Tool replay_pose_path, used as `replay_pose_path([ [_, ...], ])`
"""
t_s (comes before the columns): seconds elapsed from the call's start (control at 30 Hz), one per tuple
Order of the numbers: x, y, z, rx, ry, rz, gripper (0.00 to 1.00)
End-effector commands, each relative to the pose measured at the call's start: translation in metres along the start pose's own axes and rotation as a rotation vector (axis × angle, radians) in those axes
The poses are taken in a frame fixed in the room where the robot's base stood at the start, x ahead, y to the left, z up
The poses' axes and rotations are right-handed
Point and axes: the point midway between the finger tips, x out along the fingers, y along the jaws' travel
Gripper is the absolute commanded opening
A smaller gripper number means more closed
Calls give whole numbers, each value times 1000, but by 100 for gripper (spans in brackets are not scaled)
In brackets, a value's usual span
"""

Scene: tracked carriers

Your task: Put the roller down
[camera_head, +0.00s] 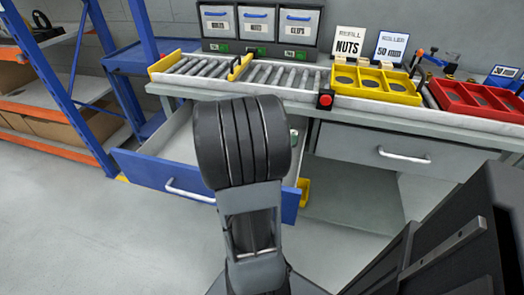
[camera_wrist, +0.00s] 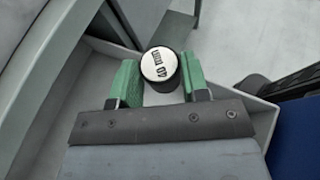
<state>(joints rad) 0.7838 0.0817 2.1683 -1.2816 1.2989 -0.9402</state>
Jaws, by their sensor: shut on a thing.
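In the wrist view, a roller (camera_wrist: 160,67) is seen end-on, with a dark rim and a pale round face marked "40 mm". The green pads of my gripper (camera_wrist: 160,72) are shut on it from both sides. The roller is over or inside a grey-walled open drawer; its height above the drawer floor cannot be told. In the head view, the open drawer (camera_head: 152,172) has a blue front and hangs below the bench. My arm covers much of it and hides the roller there.
On the bench are a roller track (camera_head: 285,76), a yellow tray (camera_head: 372,93), a red tray (camera_head: 480,103) and a red button (camera_head: 325,99). Signs read "Refill nuts" (camera_head: 348,43) and "Roller 50 mm" (camera_head: 391,48). A closed grey drawer (camera_head: 370,151) is at right.

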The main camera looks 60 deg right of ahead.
Motion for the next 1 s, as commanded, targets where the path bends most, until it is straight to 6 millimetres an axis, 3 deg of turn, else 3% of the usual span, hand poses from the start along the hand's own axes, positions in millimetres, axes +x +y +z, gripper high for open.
replay_pose_path([
  [0.1, -9, 27, -23, -3, -1, 3, 15],
  [0.33, -8, 49, -59, -2, 0, 1, 15],
  [0.67, -9, 60, -74, 0, 0, 2, 15],
  [1.0, 2, 65, -110, -1, 0, 2, 15],
])
